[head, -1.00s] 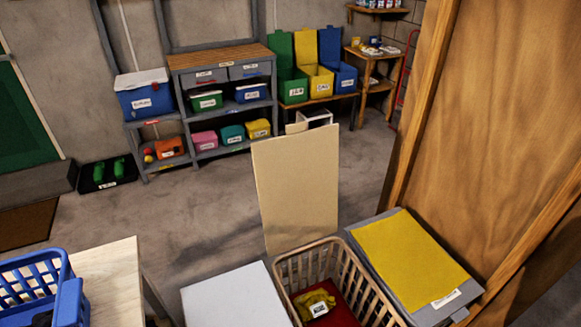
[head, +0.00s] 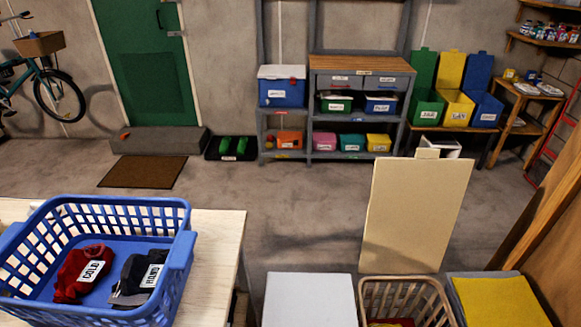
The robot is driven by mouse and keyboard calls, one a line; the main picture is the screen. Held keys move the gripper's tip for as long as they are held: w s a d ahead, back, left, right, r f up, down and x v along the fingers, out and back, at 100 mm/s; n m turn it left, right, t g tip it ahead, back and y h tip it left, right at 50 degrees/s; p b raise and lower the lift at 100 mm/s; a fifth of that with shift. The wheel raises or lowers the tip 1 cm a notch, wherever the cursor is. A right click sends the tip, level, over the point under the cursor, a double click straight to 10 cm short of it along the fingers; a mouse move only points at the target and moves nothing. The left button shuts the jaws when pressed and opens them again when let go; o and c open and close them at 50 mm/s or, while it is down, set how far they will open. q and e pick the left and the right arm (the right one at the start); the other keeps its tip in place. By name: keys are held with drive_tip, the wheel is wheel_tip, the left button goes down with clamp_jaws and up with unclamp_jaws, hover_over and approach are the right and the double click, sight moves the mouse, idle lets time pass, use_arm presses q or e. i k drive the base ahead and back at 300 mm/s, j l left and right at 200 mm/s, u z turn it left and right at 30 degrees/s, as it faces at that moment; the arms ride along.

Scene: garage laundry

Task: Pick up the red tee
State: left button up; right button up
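A crumpled red garment (head: 83,273) lies in the blue laundry basket (head: 183,262) at the lower left, with a white label that seems to read COLD. A dark garment (head: 140,279) with a white label lies beside it on the right. The blue basket has an open top and latticed walls and stands on a pale wooden table (head: 222,235). Neither of my grippers shows in this view.
A slatted tan hamper (head: 405,284) with something red and yellow inside stands at the bottom right. A white-topped box (head: 310,298) and a yellow-topped bin (head: 500,302) flank it. An upright tan board (head: 415,215) stands behind. Open concrete floor lies beyond the table.

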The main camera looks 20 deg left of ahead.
sight(78, 274)
drive_tip(key=u, duration=0.4)
drive_tip(key=l+u, duration=0.1)
drive_tip(key=u, duration=0.35)
drive_tip(key=k+u, duration=0.1)
drive_tip(key=u, duration=0.75)
drive_tip(key=k+u, duration=0.1)
drive_tip(key=u, duration=0.3)
drive_tip(key=i+j+z, duration=0.3)
drive_tip(key=j, duration=0.2)
drive_tip(key=i+j+z, duration=0.1)
drive_tip(key=j+z, duration=0.15)
drive_tip(key=j, duration=0.3)
drive_tip(key=i+j+z, duration=0.1)
drive_tip(key=j+z, duration=0.2)
drive_tip(key=j, duration=0.3)
drive_tip(key=j+z, duration=0.3)
drive_tip(key=j, duration=0.3)
